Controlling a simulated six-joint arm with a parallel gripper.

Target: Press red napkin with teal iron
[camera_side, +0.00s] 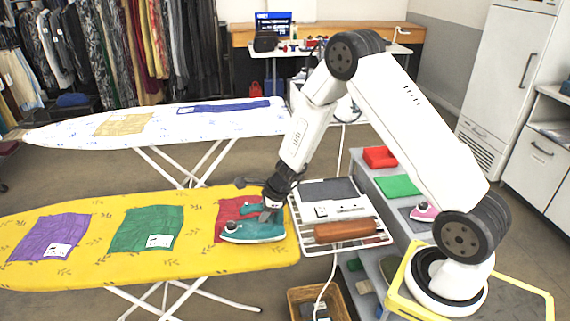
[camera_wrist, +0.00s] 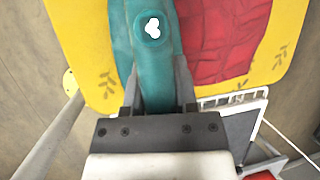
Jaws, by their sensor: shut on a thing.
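The teal iron (camera_side: 252,231) stands at the right end of the yellow ironing board (camera_side: 100,265), over the front part of the red napkin (camera_side: 228,211). My gripper (camera_side: 270,207) is shut on the iron's handle from above. In the wrist view, the iron (camera_wrist: 150,60) runs between my gripper's two fingers (camera_wrist: 158,85). The red napkin (camera_wrist: 215,40) lies creased on the board beside it. I cannot tell whether the iron's sole touches the napkin or is slightly above it.
A green napkin (camera_side: 147,230) and a purple napkin (camera_side: 50,238) lie further left on the yellow board. A white wire rack (camera_side: 375,240) with a brown roll-shaped thing (camera_side: 345,229) adjoins the board's right end. A white patterned ironing board (camera_side: 70,133) stands behind.

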